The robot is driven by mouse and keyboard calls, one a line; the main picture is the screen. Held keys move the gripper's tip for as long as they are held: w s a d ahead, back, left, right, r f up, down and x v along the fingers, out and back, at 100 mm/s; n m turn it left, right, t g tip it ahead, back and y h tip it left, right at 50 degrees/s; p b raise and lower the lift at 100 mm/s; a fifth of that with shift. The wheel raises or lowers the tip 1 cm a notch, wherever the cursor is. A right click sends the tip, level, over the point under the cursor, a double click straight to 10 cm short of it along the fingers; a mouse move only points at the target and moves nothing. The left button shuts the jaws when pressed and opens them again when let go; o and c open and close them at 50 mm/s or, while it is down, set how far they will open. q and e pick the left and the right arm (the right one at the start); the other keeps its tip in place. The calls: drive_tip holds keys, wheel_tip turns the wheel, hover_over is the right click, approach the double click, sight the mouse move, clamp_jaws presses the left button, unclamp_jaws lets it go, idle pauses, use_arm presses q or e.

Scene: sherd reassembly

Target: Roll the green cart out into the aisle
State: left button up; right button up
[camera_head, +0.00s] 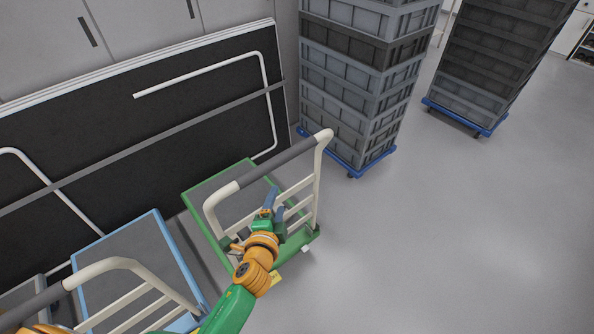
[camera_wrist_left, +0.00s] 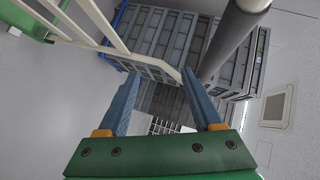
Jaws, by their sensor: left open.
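The green cart (camera_head: 221,183) has a grey deck with a green edge and stands beside a blue-edged cart. Its push handle is a pale frame (camera_head: 318,182) with a dark grip bar (camera_head: 277,162). A corner of its green deck shows in the left wrist view (camera_wrist_left: 30,22). My left gripper (camera_head: 275,203), with blue fingers, is at the handle frame, below the grip bar in the picture. In the left wrist view its fingers (camera_wrist_left: 158,82) are apart with nothing held; the grip bar (camera_wrist_left: 232,40) passes near the right fingertip. My right gripper is not in view.
The blue-edged cart (camera_head: 138,248) is close on the left. Black panels (camera_head: 150,110) lean behind the carts. Grey crates (camera_head: 350,85) on a blue dolly stand just beyond the green cart, another stack (camera_head: 490,55) farther right. Open grey floor (camera_head: 450,240) lies to the right.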

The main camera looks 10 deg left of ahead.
use_arm(q)
drive_tip(key=t, duration=0.2)
approach(277, 167)
drive_tip(key=w, duration=0.4)
drive_tip(key=shift+m+y, duration=0.3)
drive_tip(key=shift+y, duration=0.1)
drive_tip(key=w, duration=0.2)
drive_tip(key=w+f, duration=0.1)
drive_tip(key=w, duration=0.2)
drive_tip(key=w+a, duration=0.1)
drive_tip(key=w, duration=0.1)
drive_tip(key=shift+w+f, duration=0.15)
drive_tip(key=shift+f, duration=0.05)
drive_tip(key=shift+w+d+r, duration=0.15)
drive_tip(key=shift+w, duration=0.05)
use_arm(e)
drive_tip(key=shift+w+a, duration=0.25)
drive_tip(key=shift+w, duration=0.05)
use_arm(q)
clamp_jaws()
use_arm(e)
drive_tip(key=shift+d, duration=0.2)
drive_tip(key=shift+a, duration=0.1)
